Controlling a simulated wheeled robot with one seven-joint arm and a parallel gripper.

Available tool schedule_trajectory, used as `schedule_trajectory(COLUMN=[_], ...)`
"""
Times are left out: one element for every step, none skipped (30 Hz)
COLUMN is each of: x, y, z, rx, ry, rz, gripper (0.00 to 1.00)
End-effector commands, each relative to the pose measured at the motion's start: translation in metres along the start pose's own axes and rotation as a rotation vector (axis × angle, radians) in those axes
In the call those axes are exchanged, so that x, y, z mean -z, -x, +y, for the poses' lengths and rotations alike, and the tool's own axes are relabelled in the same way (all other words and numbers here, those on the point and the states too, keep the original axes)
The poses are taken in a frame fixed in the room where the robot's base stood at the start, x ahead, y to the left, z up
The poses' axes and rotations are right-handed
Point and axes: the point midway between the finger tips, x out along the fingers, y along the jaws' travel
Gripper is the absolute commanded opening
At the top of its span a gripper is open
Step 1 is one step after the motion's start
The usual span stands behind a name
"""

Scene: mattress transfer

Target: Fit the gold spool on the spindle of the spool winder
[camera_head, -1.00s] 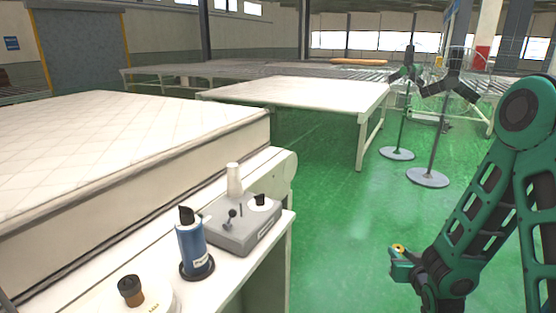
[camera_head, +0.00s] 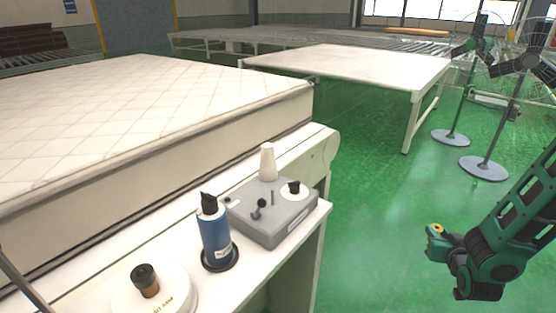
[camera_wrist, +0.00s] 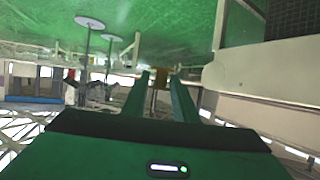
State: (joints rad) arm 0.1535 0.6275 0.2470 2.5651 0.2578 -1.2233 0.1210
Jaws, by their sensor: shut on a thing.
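The gold spool (camera_head: 437,229) is small and sits in my gripper (camera_head: 436,240), out over the green floor at the lower right. In the wrist view my gripper (camera_wrist: 160,76) shows two green fingers shut on the gold spool (camera_wrist: 160,101), which is partly hidden. The spool winder (camera_head: 277,229) is a grey box on the white bench, carrying a white cone, a black knob and a small lever. A thin short post (camera_head: 272,198) stands on it; I cannot tell surely whether it is the spindle. My gripper is well right of the winder and apart from it.
A blue bottle (camera_head: 215,236) stands left of the winder on the bench (camera_head: 300,243). A white round piece with a brown top (camera_head: 146,281) is in front. A mattress (camera_head: 150,110) lies behind. A white table (camera_head: 350,66) and fans (camera_head: 483,168) stand farther back. Open floor lies between.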

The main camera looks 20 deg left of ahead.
Motion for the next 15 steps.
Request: schedule_trajectory(x=[0.004,0.007,0.013,0.016,0.021,0.028,0.033,0.04,0.047,0.052,0.058,0.065,0.071,0.076,0.083], y=[-0.001,-0.002,-0.003,-0.004,-0.004,-0.005,-0.005,-0.005,-0.004,-0.003,-0.001,0.001,0.004,0.006,0.011], z=[-0.006,-0.011,-0.019,-0.027,-0.036,-0.05,-0.061,-0.073,-0.09,-0.102,-0.115,-0.131,-0.144,-0.157,-0.174], rx=[0.009,0.016,0.027,0.038,0.05,0.069,0.084,0.099,0.121,0.137,0.153,0.174,0.19,0.207,0.229], ry=[0.005,0.01,0.018,0.026,0.034,0.046,0.055,0.064,0.076,0.085,0.094,0.105,0.114,0.122,0.132], rz=[0.003,0.004,0.006,0.005,0.007,0.007,0.007,0.009,0.009,0.009,0.009,0.01,0.011,0.011,0.011], gripper=[0.05,0.05,0.05,0.05,0.05,0.05,0.05,0.05,0.05,0.05,0.05,0.05,0.05,0.05,0.05])
